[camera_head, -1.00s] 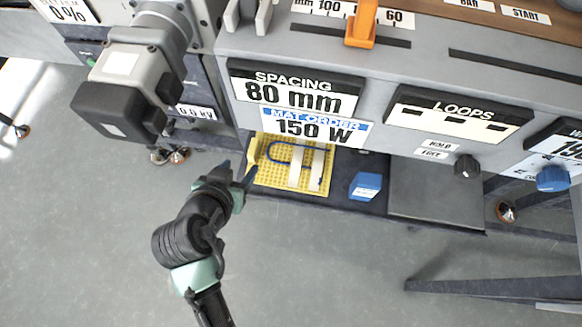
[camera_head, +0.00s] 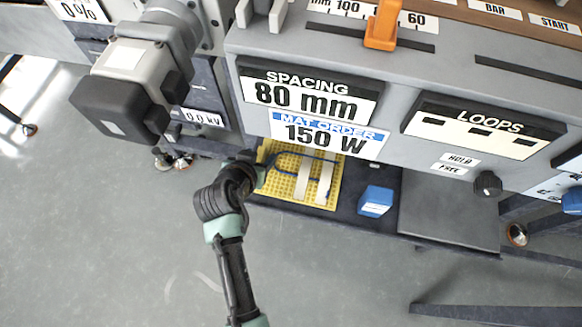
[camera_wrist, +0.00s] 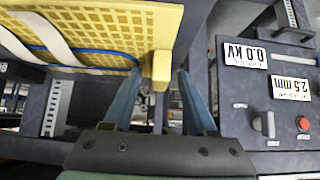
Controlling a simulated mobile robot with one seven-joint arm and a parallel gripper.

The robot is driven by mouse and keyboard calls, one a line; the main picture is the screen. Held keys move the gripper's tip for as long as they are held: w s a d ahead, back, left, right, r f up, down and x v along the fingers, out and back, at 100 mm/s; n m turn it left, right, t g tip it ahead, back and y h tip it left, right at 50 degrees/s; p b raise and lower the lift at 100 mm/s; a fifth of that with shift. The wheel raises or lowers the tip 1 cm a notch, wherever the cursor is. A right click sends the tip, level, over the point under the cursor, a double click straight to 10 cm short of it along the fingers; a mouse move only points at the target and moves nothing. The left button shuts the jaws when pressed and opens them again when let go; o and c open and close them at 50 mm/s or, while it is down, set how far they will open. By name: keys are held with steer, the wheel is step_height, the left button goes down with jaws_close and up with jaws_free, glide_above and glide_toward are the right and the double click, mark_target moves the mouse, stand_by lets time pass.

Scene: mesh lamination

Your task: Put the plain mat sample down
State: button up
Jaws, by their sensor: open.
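The plain mat sample (camera_head: 328,195) is a yellow mesh with a blue cable loop and pale strips. It lies on the dark shelf under the panel marked 150 W. In the wrist view the mat (camera_wrist: 100,18) fills the upper left, and its yellow tab (camera_wrist: 161,70) points toward my gripper (camera_wrist: 159,88). My gripper is open, with one blue finger on each side of the tab's line; I cannot tell whether either touches it. In the head view my gripper (camera_head: 262,172) is at the mat's left edge, its fingers mostly hidden by my wrist.
A blue block (camera_head: 376,201) sits on the shelf right of the mat. The machine panel (camera_head: 310,95) overhangs the shelf's back. A grey box-shaped unit (camera_head: 125,85) juts out at the upper left. In the wrist view a control panel with a red button (camera_wrist: 268,124) stands at right.

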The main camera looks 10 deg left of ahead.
steer(key=shift+w+f, duration=0.15)
jaws_close()
stand_by(1.4)
